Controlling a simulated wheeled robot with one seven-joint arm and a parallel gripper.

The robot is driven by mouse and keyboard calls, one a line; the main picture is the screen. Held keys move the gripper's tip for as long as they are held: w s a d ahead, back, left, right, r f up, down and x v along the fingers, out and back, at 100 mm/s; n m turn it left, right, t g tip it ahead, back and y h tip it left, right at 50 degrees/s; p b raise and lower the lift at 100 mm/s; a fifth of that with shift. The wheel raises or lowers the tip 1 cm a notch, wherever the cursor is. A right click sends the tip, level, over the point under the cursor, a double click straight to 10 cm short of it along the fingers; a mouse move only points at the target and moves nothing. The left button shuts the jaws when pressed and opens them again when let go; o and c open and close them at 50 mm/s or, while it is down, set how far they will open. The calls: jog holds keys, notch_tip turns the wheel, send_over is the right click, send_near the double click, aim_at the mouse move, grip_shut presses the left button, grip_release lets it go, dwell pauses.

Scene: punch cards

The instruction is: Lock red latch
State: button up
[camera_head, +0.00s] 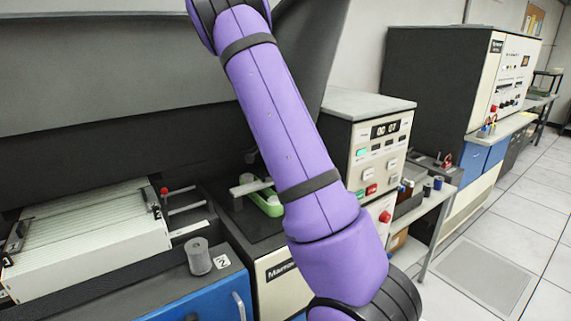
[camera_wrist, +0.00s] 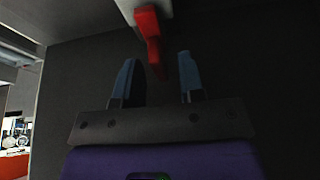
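The red latch (camera_wrist: 148,28) shows at the top middle of the wrist view, attached to a pale grey part (camera_wrist: 129,10). Its narrow end points down toward my gripper (camera_wrist: 157,62). My gripper is open, with its two blue fingers spread. The lower tip of the latch appears between the fingertips, nearer the middle of the gap, with visible space to both fingers. I cannot tell how deep the latch sits between them. In the head view my purple arm runs down through the middle, and my gripper is not visible there. I cannot pick out this latch for sure in the head view.
A stack of pale cards (camera_head: 85,240) lies in a machine at the left. A grey cylinder (camera_head: 199,257) stands on its ledge. A cream control panel (camera_head: 378,150) with buttons is right of my arm. A dark surface (camera_wrist: 240,60) fills much of the wrist view. Tiled floor (camera_head: 510,215) is clear at right.

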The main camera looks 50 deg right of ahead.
jog(key=v, duration=1)
jog(key=shift+r, duration=0.4)
jog(key=shift+a, duration=0.2)
jog(key=s+a+r+n+t+y, duration=0.2)
jog(key=s+a+r+n, duration=0.3)
jog(key=a, duration=0.4)
jog(key=s+a+r+n+t+y, duration=0.2)
jog(key=s+a+r+n, duration=0.3)
jog(key=a, duration=0.5)
jog(key=s+a+n+t, duration=0.2)
jog(key=s+a+n, duration=0.8)
jog(key=s, duration=0.7)
jog(key=shift+a+r+n, duration=0.3)
jog(key=shift+a+n, duration=0.1)
jog(key=shift+a, duration=0.65)
